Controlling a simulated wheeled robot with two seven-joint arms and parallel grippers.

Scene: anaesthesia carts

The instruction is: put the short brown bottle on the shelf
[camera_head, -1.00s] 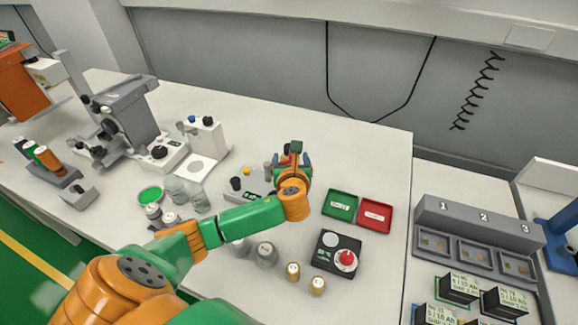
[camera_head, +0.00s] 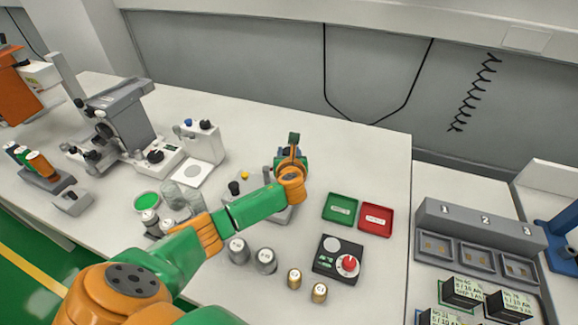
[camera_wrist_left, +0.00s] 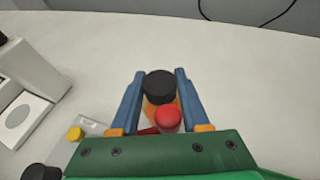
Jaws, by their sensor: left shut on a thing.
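My left gripper (camera_head: 291,152) is stretched out over the white bench, and its hand mostly hides what it holds in the head view. In the left wrist view, the left gripper (camera_wrist_left: 159,80) is shut, with its blue fingers on both sides of a brown bottle (camera_wrist_left: 160,87) with a black cap. Only the cap and a little orange-brown body show, so I cannot tell its height. A red round cap (camera_wrist_left: 168,117) stands close in front of it, nearer the palm. My right gripper is not in view.
A green tray (camera_head: 340,208) and a red tray (camera_head: 376,219) lie right of the hand. A black device (camera_head: 337,258) with a red knob and several metal weights sit nearer. A grey numbered rack (camera_head: 478,226) stands at right. The bench behind the hand is clear.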

